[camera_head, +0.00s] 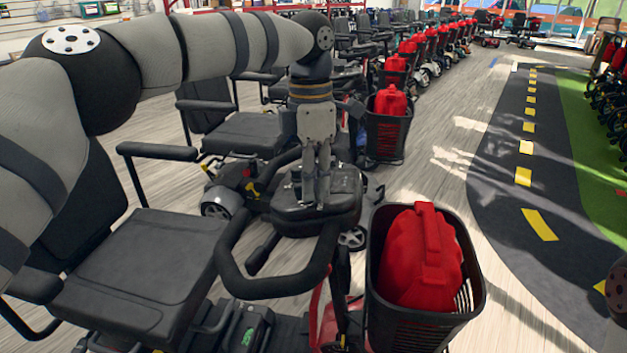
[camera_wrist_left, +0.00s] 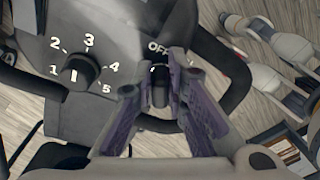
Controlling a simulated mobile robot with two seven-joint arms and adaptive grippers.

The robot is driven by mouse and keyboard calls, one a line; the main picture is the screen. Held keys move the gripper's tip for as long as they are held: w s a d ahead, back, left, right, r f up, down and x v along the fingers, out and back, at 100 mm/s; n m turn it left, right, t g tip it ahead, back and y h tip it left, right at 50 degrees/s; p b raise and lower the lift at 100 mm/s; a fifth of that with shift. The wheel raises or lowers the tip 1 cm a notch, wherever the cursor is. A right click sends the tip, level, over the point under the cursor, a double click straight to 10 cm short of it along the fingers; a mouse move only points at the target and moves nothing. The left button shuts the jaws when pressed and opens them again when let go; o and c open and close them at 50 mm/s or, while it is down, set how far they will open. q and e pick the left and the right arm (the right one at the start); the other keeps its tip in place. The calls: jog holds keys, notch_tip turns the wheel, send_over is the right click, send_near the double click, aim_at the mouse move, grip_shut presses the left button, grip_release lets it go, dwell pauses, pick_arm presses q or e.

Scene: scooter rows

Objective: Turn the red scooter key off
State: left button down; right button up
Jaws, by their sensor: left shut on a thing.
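The scooter's dark control panel (camera_head: 280,212) is in the middle of the head view, between black looped handlebars (camera_head: 285,285). In the left wrist view, the panel has a round speed dial (camera_wrist_left: 78,74) marked 1 to 5 and an "OFF" label (camera_wrist_left: 158,47). The small dark key (camera_wrist_left: 160,74) is just below that label, mostly hidden by the fingers. My left gripper (camera_head: 317,202) reaches down to the panel; in the left wrist view its fingertips (camera_wrist_left: 161,92) are closed on the key. The key's exact angle is hard to tell. My right gripper is not in view.
A black basket (camera_head: 470,300) with a red container (camera_head: 422,258) is at the scooter's front. The scooter's black seat (camera_head: 135,265) is at the left. More scooters stand in a row behind. Open wood floor and a dark painted road mat (camera_head: 510,200) lie to the right.

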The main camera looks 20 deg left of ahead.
pick_arm(q)
jog(key=shift+n, duration=0.3)
jog(key=c, duration=1.6)
grip_release()
jog(key=r, duration=0.7)
jog(key=shift+w+a+r, duration=0.2)
jog(key=shift+w+r, duration=0.05)
jog(key=shift+w, duration=0.05)
